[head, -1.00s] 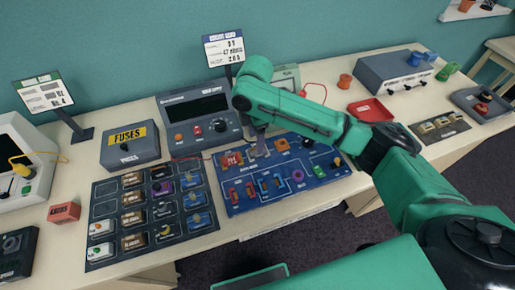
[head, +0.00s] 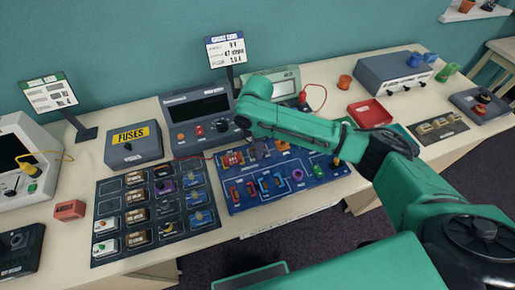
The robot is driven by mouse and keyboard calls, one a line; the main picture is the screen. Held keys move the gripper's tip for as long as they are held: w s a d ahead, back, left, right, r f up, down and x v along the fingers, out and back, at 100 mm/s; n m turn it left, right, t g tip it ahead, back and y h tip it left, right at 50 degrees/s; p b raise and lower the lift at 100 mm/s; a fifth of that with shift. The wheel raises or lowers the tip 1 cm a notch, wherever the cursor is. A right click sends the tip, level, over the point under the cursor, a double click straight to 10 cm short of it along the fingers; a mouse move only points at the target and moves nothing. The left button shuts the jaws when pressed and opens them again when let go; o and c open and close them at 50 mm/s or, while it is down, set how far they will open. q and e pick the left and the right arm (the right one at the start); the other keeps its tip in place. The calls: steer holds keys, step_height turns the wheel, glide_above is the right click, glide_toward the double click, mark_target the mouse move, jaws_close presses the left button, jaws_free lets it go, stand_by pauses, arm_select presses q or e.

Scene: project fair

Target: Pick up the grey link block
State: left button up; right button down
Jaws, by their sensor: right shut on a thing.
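My right gripper (head: 259,148) reaches down over the upper part of the blue circuit board (head: 236,206). It is shut on a small grey piece, which looks like the grey link block; the arm and fingers hide most of it. I cannot tell whether it is clear of the board. Red, blue, orange and green blocks sit around it on the board. My left gripper is not in view.
A dark tray of parts (head: 121,190) lies left of the board. A grey fuses box (head: 132,149), a dark meter (head: 196,104) and a sign (head: 225,50) stand behind. A red tray (head: 370,112) is to the right.

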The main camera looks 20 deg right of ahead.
step_height(320, 180, up, 23)
steer(key=p, duration=0.4)
steer(key=shift+f, duration=0.15)
steer(key=shift+f, duration=0.1)
